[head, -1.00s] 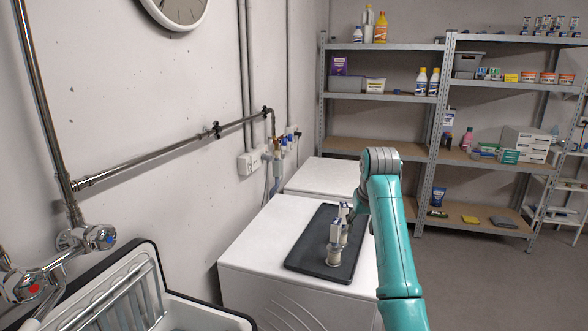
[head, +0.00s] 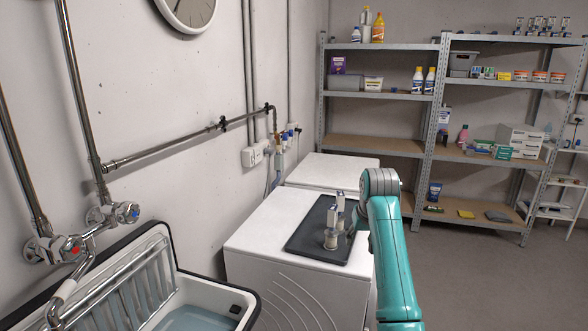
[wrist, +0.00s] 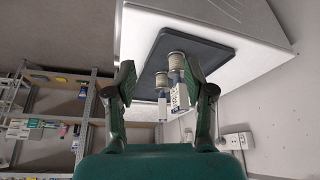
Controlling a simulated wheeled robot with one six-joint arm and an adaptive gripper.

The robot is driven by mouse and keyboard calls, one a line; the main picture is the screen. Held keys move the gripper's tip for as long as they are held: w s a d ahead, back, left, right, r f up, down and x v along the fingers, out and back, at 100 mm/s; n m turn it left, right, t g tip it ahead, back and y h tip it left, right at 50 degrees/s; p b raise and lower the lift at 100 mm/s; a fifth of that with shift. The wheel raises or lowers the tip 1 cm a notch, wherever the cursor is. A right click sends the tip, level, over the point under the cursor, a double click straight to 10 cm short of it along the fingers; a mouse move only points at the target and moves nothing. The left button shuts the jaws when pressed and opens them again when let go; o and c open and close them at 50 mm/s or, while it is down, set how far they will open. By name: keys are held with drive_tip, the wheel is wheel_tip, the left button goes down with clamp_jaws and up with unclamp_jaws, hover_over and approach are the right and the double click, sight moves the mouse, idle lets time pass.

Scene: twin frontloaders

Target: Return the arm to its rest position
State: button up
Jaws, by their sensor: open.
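My teal arm reaches over the white machines at the right of the head view, and its gripper is largely hidden there. In the wrist view, which is upside down, my gripper (wrist: 158,74) has its two fingers spread wide. Two small items with round pale bases and white-and-blue labelled upper parts, the nearer item (head: 331,237) and the farther item (head: 340,204), stand on a dark tray (head: 302,240). In the wrist view they appear between the fingers, towards the right finger and beyond the tips; I see no grip on them.
The tray lies on the near white frontloader (head: 254,236), with a second machine (head: 330,168) behind. A sink (head: 135,292) with taps and wall pipes is at the left. Stocked metal shelves (head: 436,150) stand at the back. Open floor (head: 480,270) lies at the right.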

drive_tip(key=s+f+t, duration=0.1)
drive_tip(key=s+f, duration=0.3)
drive_tip(key=f, duration=0.8)
drive_tip(key=s+f+t, duration=0.1)
drive_tip(key=s+f, duration=0.4)
drive_tip(key=f, duration=0.6)
drive_tip(key=s+f+t, duration=0.1)
drive_tip(key=s+f, duration=0.6)
drive_tip(key=s, duration=0.3)
drive_tip(key=s+f+t, duration=0.2)
drive_tip(key=s+f, duration=0.5)
drive_tip(key=s, duration=0.2)
drive_tip(key=s+r+t, duration=0.2)
drive_tip(key=s, duration=2.1)
drive_tip(key=s+r+t, duration=0.3)
drive_tip(key=s+r, duration=1.4)
drive_tip(key=r, duration=0.1)
drive_tip(key=shift+s, duration=0.35)
